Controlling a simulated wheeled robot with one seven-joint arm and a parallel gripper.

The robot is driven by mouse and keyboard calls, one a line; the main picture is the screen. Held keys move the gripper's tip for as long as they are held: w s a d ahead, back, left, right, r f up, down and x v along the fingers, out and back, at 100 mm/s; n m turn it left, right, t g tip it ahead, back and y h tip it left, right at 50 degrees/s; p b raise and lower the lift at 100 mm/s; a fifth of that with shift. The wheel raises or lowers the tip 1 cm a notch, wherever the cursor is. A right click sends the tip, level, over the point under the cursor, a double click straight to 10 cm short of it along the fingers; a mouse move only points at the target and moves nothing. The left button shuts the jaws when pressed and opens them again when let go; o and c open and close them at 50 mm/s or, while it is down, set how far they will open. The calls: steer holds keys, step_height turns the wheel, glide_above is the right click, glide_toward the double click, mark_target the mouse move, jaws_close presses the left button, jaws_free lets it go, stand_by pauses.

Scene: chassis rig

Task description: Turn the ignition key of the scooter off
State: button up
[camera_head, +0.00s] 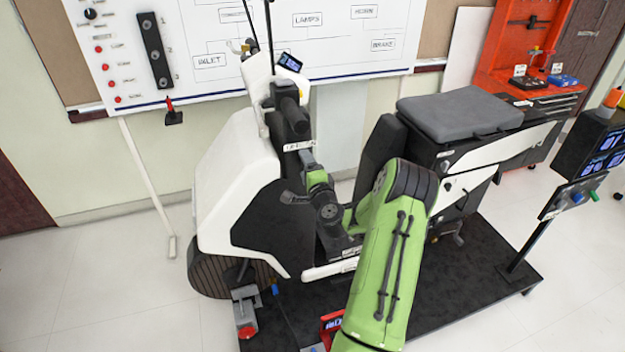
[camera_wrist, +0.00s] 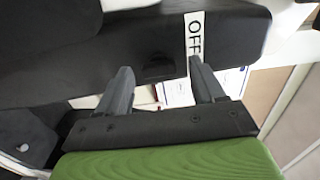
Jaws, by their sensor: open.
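The scooter (camera_head: 228,180) is white and black and stands on a dark platform. A white label strip (camera_head: 299,145) shows on its front column, just above my gripper (camera_head: 306,162). In the wrist view, the two grey fingers of my gripper (camera_wrist: 162,80) are apart. Between their tips, on the black panel (camera_wrist: 80,62), is a small dark shape (camera_wrist: 158,68) that may be the ignition key or its lock; its turn position cannot be made out. A white OFF label (camera_wrist: 195,38) is beside the right fingertip. In the head view the key cannot be made out.
The scooter's grey seat (camera_head: 460,112) is right of my arm. A dark platform (camera_head: 470,280) lies underneath. A whiteboard (camera_head: 225,70) is behind, an orange tool rack (camera_head: 520,45) at the back right, and a stand with coloured knobs (camera_head: 570,195) at the right. The floor at left is clear.

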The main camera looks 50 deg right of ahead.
steer(key=b+v, duration=1.3)
steer(key=v, duration=0.2)
steer(key=shift+s, duration=0.2)
steer(key=w+a+f+n+y, duration=0.1)
steer(key=w+a+n+y, duration=0.15)
steer(key=a+n, duration=0.2)
steer(key=w+a+n+g+y, duration=0.1)
steer(key=w+a+n+y, duration=0.15)
steer(key=a, duration=0.35)
steer(key=w+a+f+n+y, duration=0.1)
steer(key=w+a+n+y, duration=0.1)
steer(key=a+n+y, duration=0.3)
steer(key=s+a+f+n+g+y, duration=0.1)
steer(key=s+a+n+g, duration=0.15)
steer(key=a, duration=0.35)
steer(key=s+a+f+n+g, duration=0.1)
steer(key=a+f+n+g, duration=0.1)
steer(key=a+n, duration=0.3)
steer(key=s+a+r+n+g+h, duration=0.1)
steer(key=s+a+n+g, duration=0.1)
steer(key=s, duration=0.6)
steer(key=s+a+r+n+g+h, duration=0.1)
steer(key=s+a+n+g, duration=0.15)
steer(key=s, duration=0.55)
step_height(320, 180, up, 13)
steer(key=p, duration=1.2)
steer(key=shift+s+p, duration=0.35)
steer(key=shift+s, duration=0.1)
